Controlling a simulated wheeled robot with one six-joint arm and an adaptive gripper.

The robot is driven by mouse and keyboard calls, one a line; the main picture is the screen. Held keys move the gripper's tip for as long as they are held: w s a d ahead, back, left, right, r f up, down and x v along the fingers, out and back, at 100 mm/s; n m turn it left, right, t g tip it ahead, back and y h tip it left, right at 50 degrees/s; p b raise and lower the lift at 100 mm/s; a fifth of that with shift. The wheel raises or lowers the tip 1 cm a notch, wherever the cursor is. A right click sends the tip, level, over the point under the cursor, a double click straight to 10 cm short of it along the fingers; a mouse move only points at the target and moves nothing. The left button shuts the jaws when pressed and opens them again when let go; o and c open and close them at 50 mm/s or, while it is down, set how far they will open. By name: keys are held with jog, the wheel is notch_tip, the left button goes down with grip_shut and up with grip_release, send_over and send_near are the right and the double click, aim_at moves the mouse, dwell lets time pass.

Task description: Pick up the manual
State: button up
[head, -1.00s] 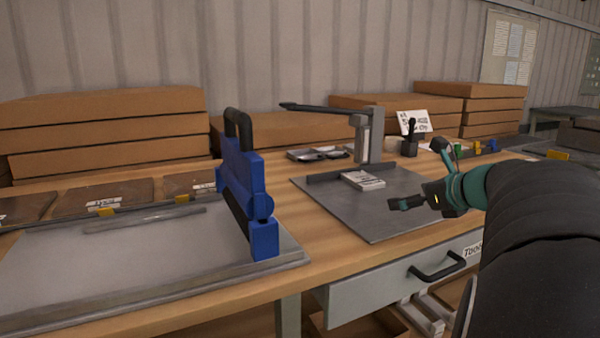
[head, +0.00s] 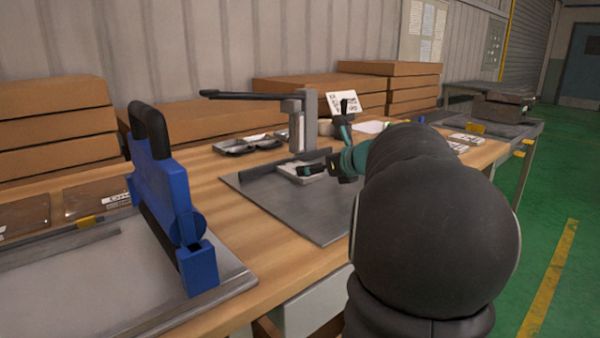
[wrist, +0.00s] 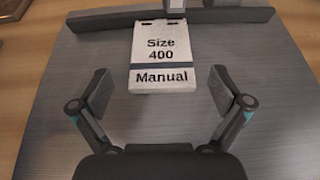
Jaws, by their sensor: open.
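The manual (wrist: 162,57) is a small white booklet marked "Size 400 Manual" with a dark stripe. It lies flat on the grey metal plate (wrist: 270,90), against the dark bar at the plate's far side. In the wrist view my gripper (wrist: 168,94) is open and empty. Its two fingers are wide apart, with the manual ahead and roughly centred between their lines.
A grey press with a long lever (head: 298,118) stands at the plate's back edge. A black tray (head: 250,145) sits behind the plate. Cardboard boxes (head: 345,90) line the wall. The front of the plate is clear.

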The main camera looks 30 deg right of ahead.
jog(key=shift+x, duration=2.9)
jog(key=shift+d, duration=0.1)
jog(key=c, duration=1.2)
jog(key=shift+o, duration=0.2)
jog(key=shift+s, duration=0.1)
jog(key=shift+s+d+r, duration=0.1)
jog(key=shift+s+r, duration=0.3)
jog(key=shift+r, duration=0.1)
jog(key=r+v, duration=0.1)
jog(key=v, duration=1.3)
jog(key=shift+r+p, duration=0.3)
